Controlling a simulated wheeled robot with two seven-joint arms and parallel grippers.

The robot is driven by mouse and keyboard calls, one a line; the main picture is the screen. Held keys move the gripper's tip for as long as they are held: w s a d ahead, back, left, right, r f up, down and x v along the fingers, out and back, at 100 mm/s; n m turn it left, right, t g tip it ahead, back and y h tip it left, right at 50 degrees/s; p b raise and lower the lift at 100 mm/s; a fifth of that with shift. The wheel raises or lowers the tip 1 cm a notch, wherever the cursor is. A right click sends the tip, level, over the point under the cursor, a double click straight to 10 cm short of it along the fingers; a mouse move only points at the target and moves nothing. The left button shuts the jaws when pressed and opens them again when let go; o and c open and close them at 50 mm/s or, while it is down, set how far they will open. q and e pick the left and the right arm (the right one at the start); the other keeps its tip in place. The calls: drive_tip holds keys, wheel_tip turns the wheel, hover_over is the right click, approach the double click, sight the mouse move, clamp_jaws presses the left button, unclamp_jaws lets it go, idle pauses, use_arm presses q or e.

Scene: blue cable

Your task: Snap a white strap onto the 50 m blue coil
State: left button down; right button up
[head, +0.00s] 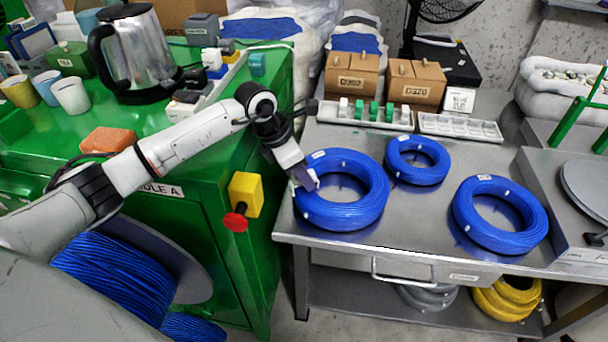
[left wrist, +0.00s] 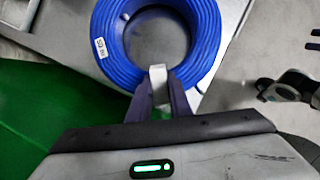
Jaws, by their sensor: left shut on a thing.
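The large left blue coil (head: 372,196) lies flat on the steel table with a small white label on it. The left wrist view also shows this coil (left wrist: 205,45); its label is too small to read surely. My left gripper (head: 306,181) is at the coil's left edge, shut on a white strap (left wrist: 158,85). The strap is between the fingertips and meets the coil's near edge; I cannot tell whether it is closed around the bundle. My right gripper is not in view.
Two more blue coils, a small one (head: 417,162) and a large one (head: 500,215), lie to the right. Behind are a rack (head: 365,116) of white and green pieces and a tray (head: 460,127). A green cabinet with a red knob (head: 235,219) stands left of the table.

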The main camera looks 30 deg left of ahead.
use_arm(q)
drive_tip(key=shift+f, duration=0.2)
idle(0.4)
drive_tip(key=c, duration=1.9)
unclamp_jaws()
drive_tip(key=shift+c, duration=0.2)
drive_tip(key=o, duration=0.6)
drive_tip(key=shift+c, duration=0.2)
drive_tip(key=shift+r, duration=0.15)
drive_tip(key=shift+r+p, duration=2.1)
drive_tip(key=shift+r, duration=1.3)
